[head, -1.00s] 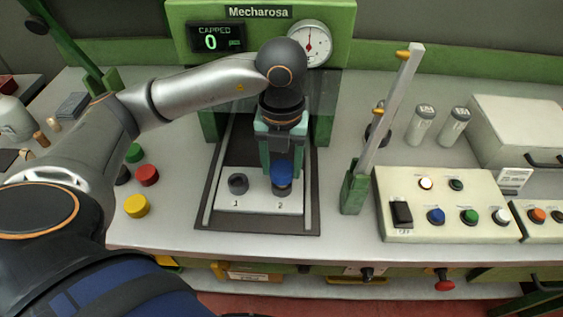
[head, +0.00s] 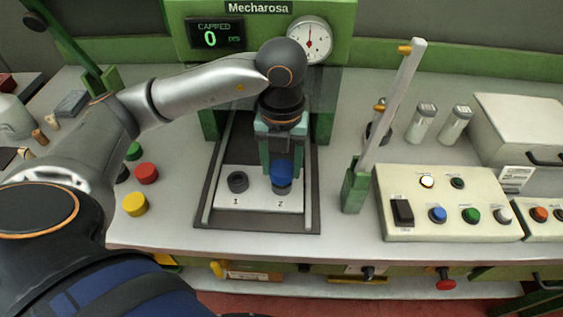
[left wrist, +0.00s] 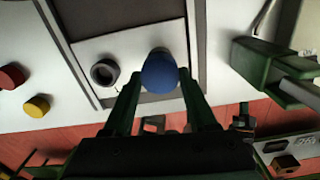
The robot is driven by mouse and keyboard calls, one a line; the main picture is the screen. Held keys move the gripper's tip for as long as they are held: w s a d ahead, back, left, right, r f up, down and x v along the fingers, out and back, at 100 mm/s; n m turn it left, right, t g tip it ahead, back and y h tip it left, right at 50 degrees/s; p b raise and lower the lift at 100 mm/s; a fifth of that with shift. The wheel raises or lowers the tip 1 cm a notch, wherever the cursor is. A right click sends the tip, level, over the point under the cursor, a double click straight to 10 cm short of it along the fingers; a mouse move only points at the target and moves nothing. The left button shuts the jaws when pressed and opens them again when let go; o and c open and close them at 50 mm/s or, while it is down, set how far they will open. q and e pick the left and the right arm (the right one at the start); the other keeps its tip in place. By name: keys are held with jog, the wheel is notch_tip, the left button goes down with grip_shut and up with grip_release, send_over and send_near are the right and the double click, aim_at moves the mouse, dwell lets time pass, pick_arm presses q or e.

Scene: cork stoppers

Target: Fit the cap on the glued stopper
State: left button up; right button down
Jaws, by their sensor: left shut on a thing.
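A blue cap (head: 282,172) is held between the fingers of my left gripper (head: 281,168), right over nest 2 of the white two-nest plate (head: 260,205). The cap also shows in the left wrist view (left wrist: 160,72) between the two green fingertips. A dark round seat shows just under the cap. The stopper itself is hidden, and I cannot tell whether the cap touches it. Nest 1 (head: 238,182) is a dark ring with nothing seen standing in it. My right gripper is not in view.
A red cap (head: 147,173), a yellow cap (head: 135,204) and a green cap (head: 133,151) lie left of the press. The lever (head: 390,120) stands up at right, by a button panel (head: 450,190). The display (head: 214,34) reads CAPPED 0.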

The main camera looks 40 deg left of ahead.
aim_at(282, 169)
pick_arm(q)
jog(key=shift+f, duration=0.15)
jog(key=o, duration=1.4)
jog(key=shift+r, duration=0.2)
notch_tip(282, 169, up, 12)
jog(key=shift+r+p, duration=0.1)
jog(key=shift+p, duration=1.1)
